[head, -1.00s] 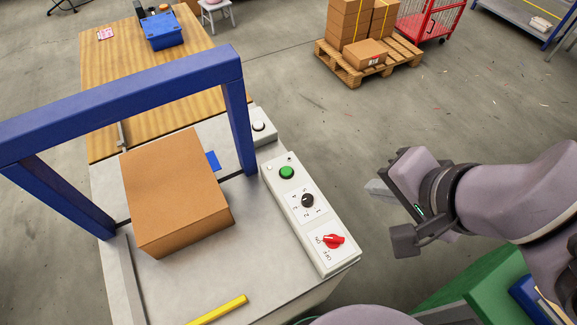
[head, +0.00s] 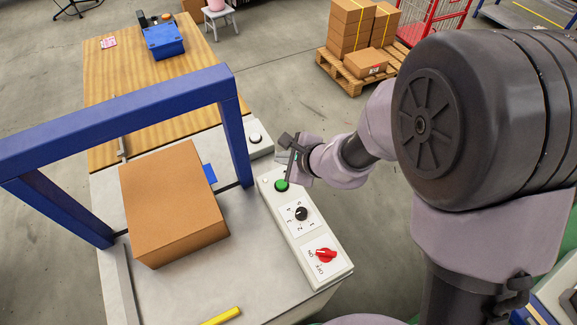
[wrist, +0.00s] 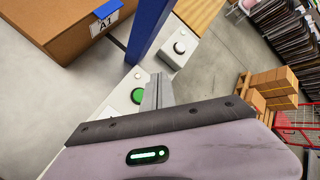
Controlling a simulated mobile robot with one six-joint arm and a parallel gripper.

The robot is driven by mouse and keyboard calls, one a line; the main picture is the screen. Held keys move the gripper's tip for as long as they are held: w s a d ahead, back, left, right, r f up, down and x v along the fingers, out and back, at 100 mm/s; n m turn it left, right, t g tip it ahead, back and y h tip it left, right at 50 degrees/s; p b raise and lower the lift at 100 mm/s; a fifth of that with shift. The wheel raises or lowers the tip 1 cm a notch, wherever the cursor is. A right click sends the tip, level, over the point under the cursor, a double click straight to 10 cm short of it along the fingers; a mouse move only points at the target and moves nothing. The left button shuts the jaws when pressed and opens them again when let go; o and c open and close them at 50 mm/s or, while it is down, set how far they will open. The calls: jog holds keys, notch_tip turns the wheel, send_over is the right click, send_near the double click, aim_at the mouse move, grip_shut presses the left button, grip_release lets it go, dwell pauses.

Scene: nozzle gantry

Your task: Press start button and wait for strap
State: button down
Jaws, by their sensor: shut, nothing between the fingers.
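The green button (head: 282,186) is at the far end of the pale control panel (head: 312,270), beside the blue gantry (head: 235,140). My gripper (head: 283,160) is shut and empty, just beyond and above the button, close to the panel's far end. In the wrist view the closed fingers (wrist: 158,92) are just right of the green button (wrist: 137,96); I cannot tell whether they touch the panel. A brown cardboard box (head: 175,200) sits on the grey table under the gantry. Its label reads A1 in the wrist view (wrist: 103,22).
The panel also has a black dial (head: 301,213) and a red rotary switch (head: 326,253). A grey box with a white button (head: 254,138) stands beyond the gantry post. A pallet of cartons (head: 345,78) stands on the floor behind. A yellow bar (head: 221,316) lies at the table's front.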

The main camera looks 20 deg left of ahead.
jog(key=b, duration=0.7)
send_over(284, 185)
notch_tip(284, 185, down, 8)
jog(key=shift+f, duration=0.1)
jog(key=shift+f+b, duration=0.25)
jog(key=shift+b, duration=0.05)
dwell(1.6)
jog(key=shift+f+b, duration=0.45)
jog(key=shift+b, duration=0.25)
jog(key=shift+f+b, duration=0.5)
jog(key=shift+b, duration=0.15)
dwell(0.4)
jog(key=shift+r, duration=0.1)
jog(key=shift+r+p, duration=0.6)
jog(key=shift+r, duration=0.25)
